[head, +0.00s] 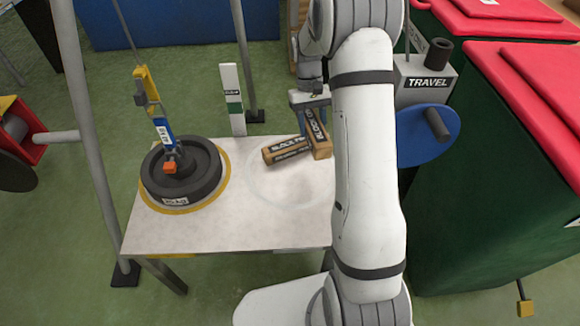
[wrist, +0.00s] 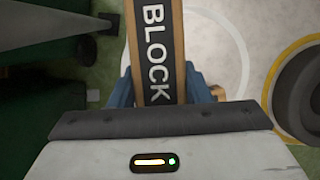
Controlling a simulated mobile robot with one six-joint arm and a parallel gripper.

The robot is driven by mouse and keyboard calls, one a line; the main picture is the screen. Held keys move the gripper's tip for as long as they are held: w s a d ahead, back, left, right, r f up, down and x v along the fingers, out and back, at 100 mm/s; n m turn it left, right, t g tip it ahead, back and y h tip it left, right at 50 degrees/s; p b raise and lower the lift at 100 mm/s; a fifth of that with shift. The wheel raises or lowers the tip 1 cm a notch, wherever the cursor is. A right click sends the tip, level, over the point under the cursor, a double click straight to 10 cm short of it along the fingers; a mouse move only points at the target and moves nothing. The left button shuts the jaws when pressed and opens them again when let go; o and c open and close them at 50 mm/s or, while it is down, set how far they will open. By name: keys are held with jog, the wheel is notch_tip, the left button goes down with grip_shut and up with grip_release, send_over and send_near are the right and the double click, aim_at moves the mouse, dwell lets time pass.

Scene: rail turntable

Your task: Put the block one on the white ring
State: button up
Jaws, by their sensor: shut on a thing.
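My gripper (head: 313,118) is at the back right of the pale table, shut on a wooden block (head: 320,143) with a black label. In the wrist view this held block (wrist: 158,45) stands between the blue fingers and reads "BLOCK"; its number is hidden. Another wooden block (head: 286,150) lies on the table left of the held one, touching or very close to it; its label is only partly readable. The white ring (head: 252,187) is a faint circle on the table, under and in front of the blocks. Its arc (wrist: 244,62) also shows in the wrist view, right of the held block.
A black round weight (head: 200,185) with a yellow and blue hook piece sits inside a yellow ring (head: 228,180) on the left. A white-green post (head: 233,100) stands behind the table. A grey travel box with blue disc (head: 425,135) and green cabinets stand right. The table's front is clear.

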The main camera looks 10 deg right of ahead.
jog(key=shift+s+a+f+m, duration=0.15)
jog(key=shift+f+m, duration=0.1)
jog(key=shift+m, duration=0.15)
jog(key=s+a+f+m+t+y+b, duration=0.1)
jog(key=a+f+m, duration=0.1)
jog(key=f+m, duration=0.2)
jog(key=s+a+f+m+t+y+b, duration=0.1)
jog(key=f+m, duration=0.3)
jog(key=m, duration=0.5)
jog(key=s+a+f+m+t+y+b, duration=0.2)
jog(key=a+f+m+t, duration=0.1)
jog(key=m, duration=0.3)
jog(key=shift+a+f+m, duration=0.15)
jog(key=shift+f+m, duration=0.15)
jog(key=shift+f, duration=0.3)
jog(key=shift+f+b, duration=1.05)
jog(key=shift+f, duration=1.15)
jog(key=shift+f, duration=0.1)
jog(key=o, duration=1.2)
